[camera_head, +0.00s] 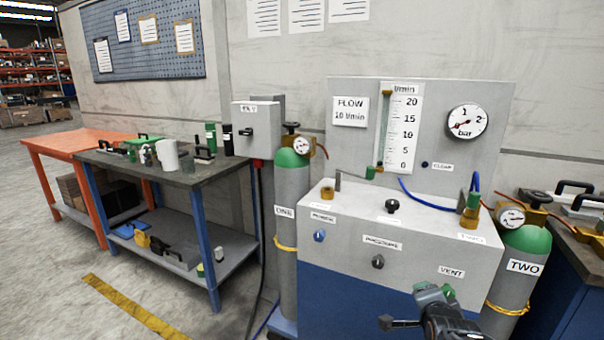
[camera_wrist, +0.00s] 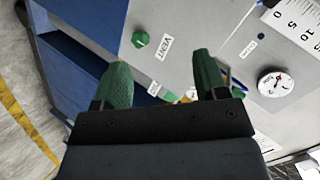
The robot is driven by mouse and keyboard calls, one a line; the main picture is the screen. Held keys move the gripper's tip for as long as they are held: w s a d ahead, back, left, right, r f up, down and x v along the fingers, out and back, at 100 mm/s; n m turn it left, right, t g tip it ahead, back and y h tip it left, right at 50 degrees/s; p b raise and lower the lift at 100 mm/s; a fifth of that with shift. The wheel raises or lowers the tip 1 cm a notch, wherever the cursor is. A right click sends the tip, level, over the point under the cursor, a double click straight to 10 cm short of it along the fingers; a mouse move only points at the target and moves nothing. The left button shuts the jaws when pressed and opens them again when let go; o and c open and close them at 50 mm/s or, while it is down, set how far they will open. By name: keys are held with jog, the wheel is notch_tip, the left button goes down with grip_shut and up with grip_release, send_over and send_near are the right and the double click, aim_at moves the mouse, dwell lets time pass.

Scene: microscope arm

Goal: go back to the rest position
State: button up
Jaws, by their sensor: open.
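In the head view the gripper partly covers the knob's area.
The panel box (camera_head: 330,225) carries a blue knob (camera_head: 319,236), a dark pressure knob (camera_head: 378,262) and a gauge (camera_head: 467,121). Cylinder ONE (camera_head: 291,200) stands left, cylinder TWO (camera_head: 524,262) right. A workbench (camera_head: 120,160) stands at left. Floor at lower left is clear.

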jog(key=s+a+r+n+g+y+p, duration=0.1)
jog(key=s+a+r+n+g+p, duration=0.1)
jog(key=s+a+r+n+p, duration=0.2)
jog(key=s+a+r+n+g+y+p, duration=0.1)
jog(key=s+a+r+n+g+p, duration=0.2)
jog(key=r+n+p, duration=0.3)
jog(key=s+a+r+n+g+y+p, duration=0.1)
jog(key=s+a+r+n+g+p, duration=0.1)
jog(key=s+a+r+n+p, duration=0.3)
notch_tip(320, 180, up, 5)
jog(key=p, duration=0.2)
jog(key=shift+n+g+y+p, duration=0.3)
jog(key=shift+g+y+p, duration=0.1)
jog(key=shift+a+f, duration=0.1)
